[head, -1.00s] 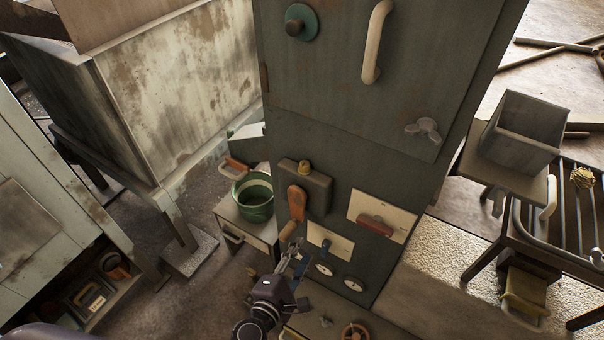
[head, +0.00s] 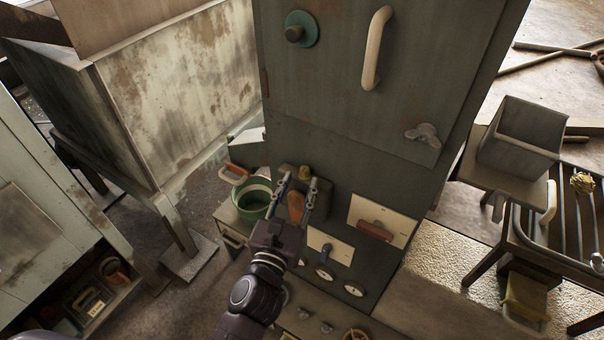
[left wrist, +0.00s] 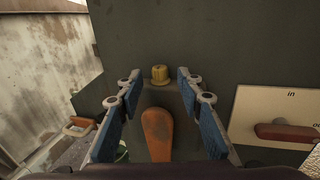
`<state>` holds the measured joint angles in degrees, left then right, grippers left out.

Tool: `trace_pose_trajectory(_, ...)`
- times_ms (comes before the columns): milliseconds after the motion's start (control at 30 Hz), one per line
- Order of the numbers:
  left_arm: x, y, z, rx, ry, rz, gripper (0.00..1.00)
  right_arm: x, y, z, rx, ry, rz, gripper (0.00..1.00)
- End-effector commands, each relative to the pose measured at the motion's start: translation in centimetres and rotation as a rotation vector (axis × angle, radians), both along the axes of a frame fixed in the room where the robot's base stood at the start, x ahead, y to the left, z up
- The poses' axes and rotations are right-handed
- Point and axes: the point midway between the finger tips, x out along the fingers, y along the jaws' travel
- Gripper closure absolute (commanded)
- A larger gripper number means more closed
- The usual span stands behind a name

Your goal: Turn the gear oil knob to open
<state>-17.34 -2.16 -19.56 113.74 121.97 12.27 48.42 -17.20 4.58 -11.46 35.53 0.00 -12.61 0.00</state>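No label reading gear oil can be made out. My left gripper (head: 298,183) is open in front of this box. In the left wrist view, its blue-padded fingers (left wrist: 160,84) stand either side of the orange lever (left wrist: 157,133), apart from it. The yellow knob (left wrist: 160,74) lies just beyond and between the fingertips. Nothing is held. My right gripper is not in view.
To the right are a plate with a red handle (head: 374,231) and, lower, a plate with a blue handle (head: 326,249). White dials (head: 324,273) sit below. A green bucket (head: 252,196) stands left of the gripper. A wing knob (head: 424,136) and pale handle (head: 376,48) are higher.

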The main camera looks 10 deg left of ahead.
Motion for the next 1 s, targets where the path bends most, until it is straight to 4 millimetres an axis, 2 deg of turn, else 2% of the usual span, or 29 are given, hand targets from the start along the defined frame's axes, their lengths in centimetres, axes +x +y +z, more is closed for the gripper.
trace_pose_trajectory(200, 2.4, -0.3, 0.1, 0.0, 0.0, 0.0, 0.66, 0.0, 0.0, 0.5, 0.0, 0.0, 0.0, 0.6)
trace_pose_trajectory(567, 3.0, -0.4, 0.0, 0.002, 0.0, 0.0, 0.66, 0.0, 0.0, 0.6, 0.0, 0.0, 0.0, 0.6)
trace_pose_trajectory(900, 3.0, -0.4, 0.0, 0.002, 0.0, 0.0, 1.0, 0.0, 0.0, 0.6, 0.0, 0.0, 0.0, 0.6)
trace_pose_trajectory(1000, 3.0, -0.4, 0.0, 0.002, 0.0, 0.0, 1.0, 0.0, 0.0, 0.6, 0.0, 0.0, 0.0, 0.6)
